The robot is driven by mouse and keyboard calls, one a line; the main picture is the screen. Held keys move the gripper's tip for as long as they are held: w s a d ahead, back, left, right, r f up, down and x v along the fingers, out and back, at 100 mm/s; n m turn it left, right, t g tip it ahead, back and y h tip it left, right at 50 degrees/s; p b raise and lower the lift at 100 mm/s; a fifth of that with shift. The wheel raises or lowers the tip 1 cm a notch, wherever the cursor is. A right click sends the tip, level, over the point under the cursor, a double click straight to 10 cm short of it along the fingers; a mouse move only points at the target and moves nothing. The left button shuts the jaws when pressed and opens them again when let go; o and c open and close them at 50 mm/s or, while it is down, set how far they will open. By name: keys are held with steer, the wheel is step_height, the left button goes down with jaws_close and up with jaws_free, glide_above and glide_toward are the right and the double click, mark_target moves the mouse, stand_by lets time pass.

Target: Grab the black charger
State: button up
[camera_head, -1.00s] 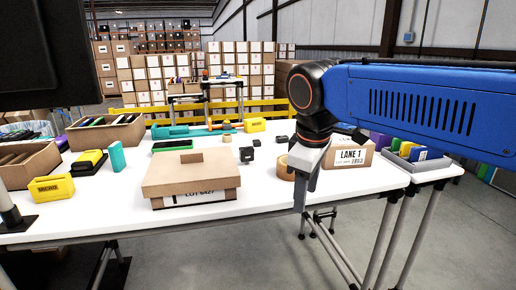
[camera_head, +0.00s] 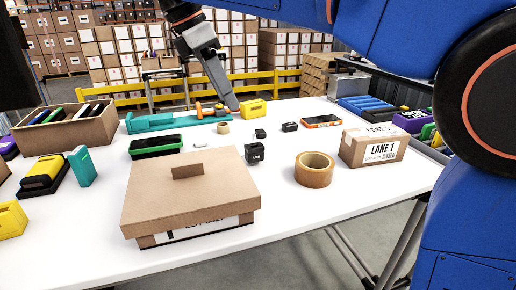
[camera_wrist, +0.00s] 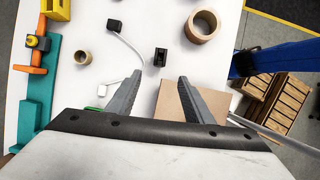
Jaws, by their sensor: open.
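Several small black blocks lie on the white table. One black block (camera_head: 254,153) sits just behind the lidded carton; in the wrist view this block (camera_wrist: 160,57) lies beyond and between my fingertips. A second black block (camera_head: 260,133) is farther back, also in the wrist view (camera_wrist: 114,25), with a white cable beside it. A third black block (camera_head: 290,127) is right of it. I cannot tell for sure which is the charger. My gripper (camera_head: 234,106) is open and empty above the table's far part, its two fingers spread in the wrist view (camera_wrist: 160,80).
The lidded carton (camera_head: 210,205) stands in front, near the fingers in the wrist view. A large tape roll (camera_head: 314,180) and a LANE 1 box (camera_head: 362,148) are at right. A teal tool (camera_head: 150,124), small roll (camera_head: 223,128) and yellow box (camera_head: 256,108) lie at back.

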mark_target(254, 148)
steer(key=x, duration=1.7)
steer(key=shift+d+f, duration=0.1)
steer(key=shift+d, duration=0.15)
steer(key=c, duration=1.1)
